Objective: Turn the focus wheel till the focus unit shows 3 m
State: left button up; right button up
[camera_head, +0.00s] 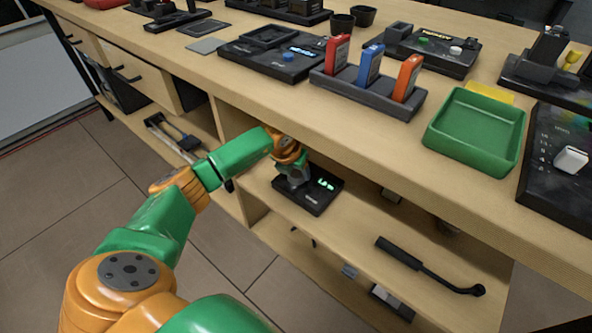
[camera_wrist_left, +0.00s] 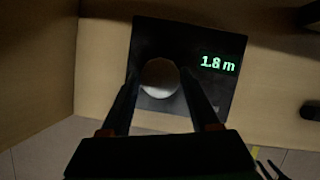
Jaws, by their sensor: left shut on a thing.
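The focus unit (camera_head: 318,200) is a flat black box on the shelf under the bench top, with a green lit display. In the left wrist view the focus unit (camera_wrist_left: 212,95) shows 1.8 m at its upper right. The focus wheel (camera_wrist_left: 160,74) is a round silver-grey knob on the unit's left half. My left gripper (camera_head: 292,180) reaches into the shelf from the left. In the left wrist view its two dark fingers (camera_wrist_left: 160,84) are shut on the wheel, one on each side. The head view hides the wheel behind the gripper. My right gripper is not in view.
The bench top (camera_head: 240,95) overhangs the shelf. A black handled tool (camera_head: 430,266) lies farther right on the shelf. A holder with red, blue and orange units (camera_head: 365,92) and a green tray (camera_head: 476,132) stand on top. An upright panel stands left of the focus unit.

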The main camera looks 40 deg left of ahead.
pick_arm(q)
jog(key=o, duration=1.4)
jog(key=shift+c, duration=0.2)
